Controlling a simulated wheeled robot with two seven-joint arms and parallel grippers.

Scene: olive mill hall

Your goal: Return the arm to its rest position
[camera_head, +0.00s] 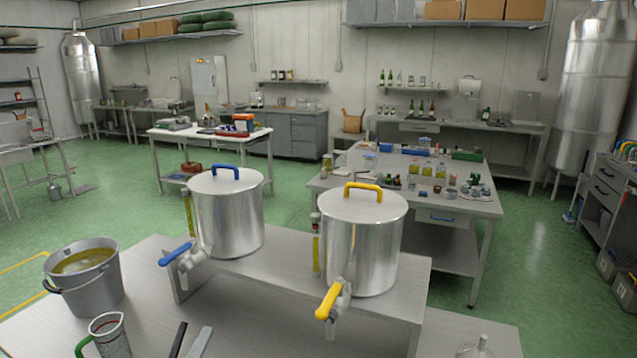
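Neither of my grippers nor my arms can be made out in the head view. In front of me, a steel bench (140,270) carries a raised steel stand (285,280). On the stand are a lidded steel tank with a blue handle and blue tap lever (228,215) and a lidded steel tank with a yellow handle and yellow tap lever (360,245). Both lids are on.
A bucket of yellowish liquid (85,280) stands at the bench's left. A glass jug with a green handle (112,338), dark and grey elongated items (196,344), and a glass vessel top (478,348) are cut off below. Cluttered worktables (480,208) stand beyond; green floor (540,270) is open at right.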

